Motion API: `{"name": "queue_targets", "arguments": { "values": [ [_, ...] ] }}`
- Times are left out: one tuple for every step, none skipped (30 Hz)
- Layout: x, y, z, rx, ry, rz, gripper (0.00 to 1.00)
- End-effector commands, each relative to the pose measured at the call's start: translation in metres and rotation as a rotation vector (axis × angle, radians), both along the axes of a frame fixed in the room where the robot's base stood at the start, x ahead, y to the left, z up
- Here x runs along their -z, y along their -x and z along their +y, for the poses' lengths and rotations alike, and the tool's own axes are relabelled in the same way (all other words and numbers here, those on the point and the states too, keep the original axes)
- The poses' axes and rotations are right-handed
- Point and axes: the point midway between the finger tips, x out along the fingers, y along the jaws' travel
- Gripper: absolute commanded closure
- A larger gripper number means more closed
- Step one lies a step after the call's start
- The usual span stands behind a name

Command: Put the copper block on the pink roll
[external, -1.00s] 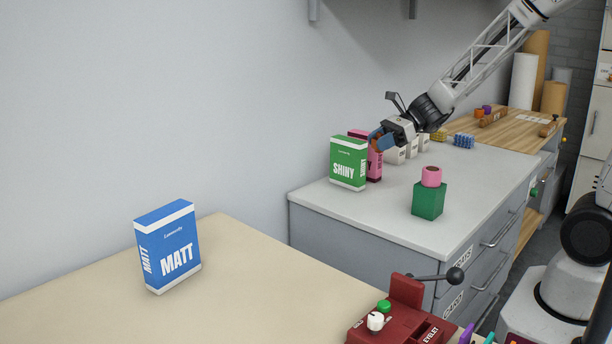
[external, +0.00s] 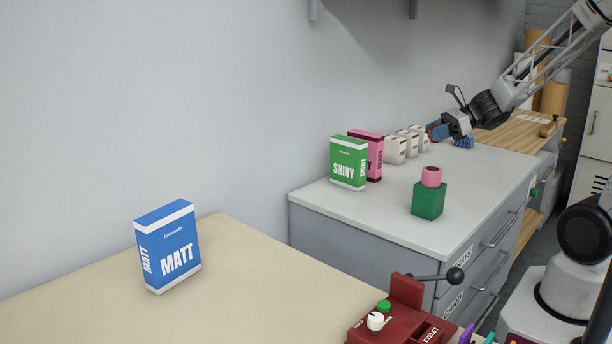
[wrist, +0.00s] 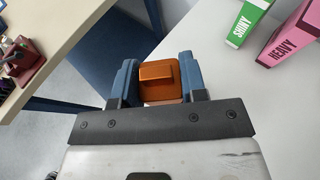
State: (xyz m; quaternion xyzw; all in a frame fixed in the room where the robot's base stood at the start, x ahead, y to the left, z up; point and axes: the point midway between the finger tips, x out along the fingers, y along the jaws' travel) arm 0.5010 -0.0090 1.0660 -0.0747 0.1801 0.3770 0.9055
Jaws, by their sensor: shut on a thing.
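My gripper (external: 436,131) is shut on the copper block (wrist: 158,80), which sits between the two blue fingers in the wrist view. In the external view only a small orange-brown part of the block shows at the fingertips. The gripper is in the air, up and slightly right of the pink roll in the picture. The pink roll (external: 431,176) stands upright on a green block (external: 428,202) on the grey-white counter. The roll is not seen in the wrist view.
The green SHINY box (external: 348,162) and a pink box (external: 372,152) stand at the counter's left, with several white boxes (external: 396,150) behind. A blue MATT box (external: 168,246) and a red eyelet machine (external: 402,318) are on the nearer table. The counter around the green block is clear.

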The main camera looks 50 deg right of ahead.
Motion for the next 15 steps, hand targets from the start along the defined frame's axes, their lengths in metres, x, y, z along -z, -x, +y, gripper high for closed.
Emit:
{"name": "queue_targets", "arguments": {
  "values": [
    [-0.0002,0.001,-0.0009,0.003,0.0,0.0,0.92],
    [-0.0002,0.0014,-0.0011,0.004,0.0,0.0,0.92],
    [-0.0002,0.0017,-0.0013,0.004,0.0,0.0,0.92],
    [-0.0001,0.0017,-0.0013,0.004,0.0,0.0,0.92],
    [-0.0001,0.0017,-0.0013,0.004,0.0,0.0,0.92],
    [-0.0001,0.0017,-0.0013,0.004,0.0,0.0,0.92],
    [-0.0002,0.0015,-0.0013,0.004,0.0,0.0,0.92],
    [-0.0002,0.0015,-0.0013,0.004,0.0,0.0,0.92],
    [-0.0002,0.0015,-0.0013,0.004,0.0,0.0,0.92],
    [-0.0003,0.0015,-0.0012,0.004,0.0,0.0,0.92],
    [-0.0001,0.0015,-0.0012,0.004,0.0,0.0,0.92],
    [0.0004,0.0015,-0.0012,0.004,0.0,0.0,0.92],
    [0.0012,0.0015,-0.0012,0.004,0.0,0.0,0.92],
    [0.0025,0.0015,-0.0012,0.005,-0.001,0.001,0.92],
    [0.0049,0.0014,-0.0011,0.004,-0.001,0.001,0.92]
  ]
}}
